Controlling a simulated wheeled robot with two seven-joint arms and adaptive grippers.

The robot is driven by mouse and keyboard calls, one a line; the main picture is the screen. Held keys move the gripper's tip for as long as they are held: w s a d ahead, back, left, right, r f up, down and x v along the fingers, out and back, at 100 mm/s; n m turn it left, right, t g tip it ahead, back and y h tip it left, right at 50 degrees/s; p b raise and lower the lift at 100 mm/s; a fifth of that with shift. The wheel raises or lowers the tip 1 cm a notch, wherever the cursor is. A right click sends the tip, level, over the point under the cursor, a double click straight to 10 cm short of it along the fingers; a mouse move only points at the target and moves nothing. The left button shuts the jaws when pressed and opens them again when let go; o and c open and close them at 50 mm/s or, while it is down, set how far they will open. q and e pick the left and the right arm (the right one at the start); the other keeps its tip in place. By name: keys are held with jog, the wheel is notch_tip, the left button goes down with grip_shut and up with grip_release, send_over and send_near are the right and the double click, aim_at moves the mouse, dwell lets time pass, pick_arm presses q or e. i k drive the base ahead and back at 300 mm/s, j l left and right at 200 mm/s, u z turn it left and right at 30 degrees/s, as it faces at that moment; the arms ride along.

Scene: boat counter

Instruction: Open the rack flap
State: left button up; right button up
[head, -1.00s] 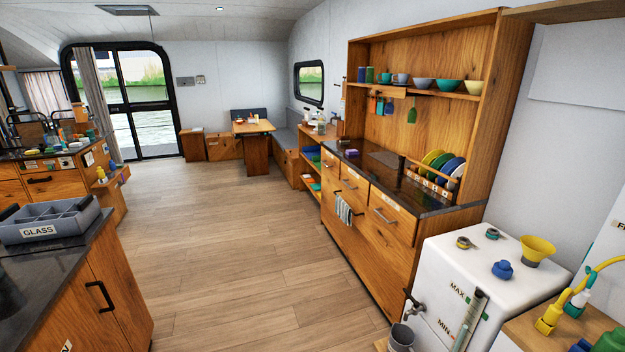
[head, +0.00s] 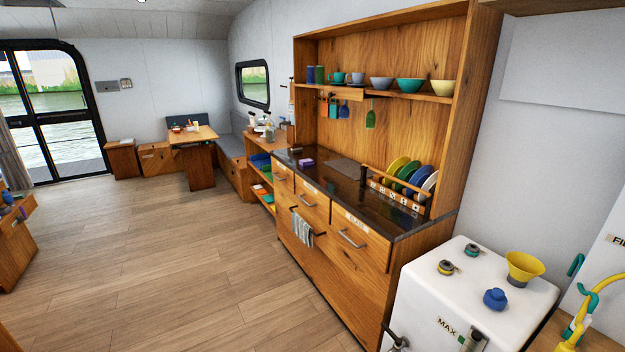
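A wooden plate rack (head: 397,194) stands on the dark counter (head: 345,190) of the wooden dresser, at its right end. Several plates (head: 408,173) in yellow, green, blue and white stand upright in it. A row of small marked tiles runs along its front, below a wooden rail. I cannot tell which part is the rack flap or whether it is open. Neither of my grippers is in the head view.
A white tank (head: 460,290) with a yellow funnel (head: 523,268) stands right of the dresser. A towel (head: 302,228) hangs on the dresser front. Cups and bowls line the shelf (head: 420,95) above. The wooden floor (head: 170,250) to the left is clear.

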aim_at(348, 92)
jog(key=i+z, duration=0.35)
jog(key=i+j+z, duration=0.15)
jog(key=i+z, duration=0.15)
jog(key=i, duration=0.25)
